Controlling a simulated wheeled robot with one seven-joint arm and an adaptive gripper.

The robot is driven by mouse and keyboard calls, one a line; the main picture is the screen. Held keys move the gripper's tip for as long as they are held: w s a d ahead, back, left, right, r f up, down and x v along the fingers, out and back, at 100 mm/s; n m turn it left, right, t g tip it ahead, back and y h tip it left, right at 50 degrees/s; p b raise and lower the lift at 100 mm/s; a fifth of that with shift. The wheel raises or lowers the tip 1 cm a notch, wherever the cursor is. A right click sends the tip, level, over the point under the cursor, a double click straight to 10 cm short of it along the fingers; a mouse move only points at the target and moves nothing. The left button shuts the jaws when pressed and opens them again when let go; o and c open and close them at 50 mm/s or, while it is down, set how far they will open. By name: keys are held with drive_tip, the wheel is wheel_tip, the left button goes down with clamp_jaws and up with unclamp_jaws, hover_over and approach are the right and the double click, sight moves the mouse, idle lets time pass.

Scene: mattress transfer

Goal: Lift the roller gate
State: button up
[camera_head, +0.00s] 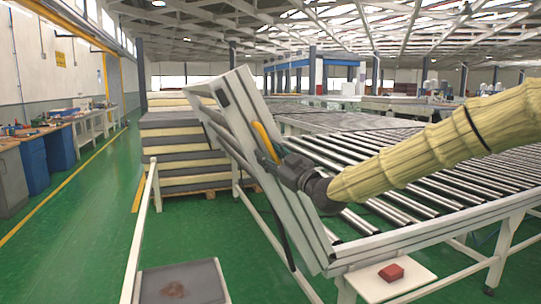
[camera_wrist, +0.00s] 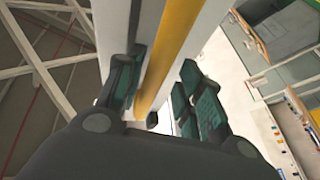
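The roller gate (camera_head: 232,112) is a pale grey frame at the near end of the roller conveyor. It stands tilted, its upper end leaning up and left above the rollers. A curved yellow handle (camera_head: 266,142) is on its face; it also shows in the wrist view (camera_wrist: 172,55). My gripper (camera_head: 268,159) is at the handle's lower part. In the wrist view, my gripper's (camera_wrist: 160,95) dark green fingers are apart on either side of the handle, with a visible gap to the right finger. Contact with the left finger cannot be told.
The roller conveyor (camera_head: 420,192) extends to the right and back. A stack of mattresses (camera_head: 185,150) stands behind the gate. A low white rail (camera_head: 146,225) and a small table (camera_head: 180,284) are at front left. A red box (camera_head: 391,272) sits on a white shelf. Green floor is clear at left.

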drive_tip(key=shift+d, duration=0.15)
idle(0.4)
drive_tip(key=shift+s+d+f, duration=0.1)
drive_tip(key=shift+s+f, duration=0.05)
drive_tip(key=shift+s, duration=0.05)
drive_tip(key=v, duration=1.1)
drive_tip(key=shift+d, duration=0.3)
drive_tip(key=shift+s, duration=0.1)
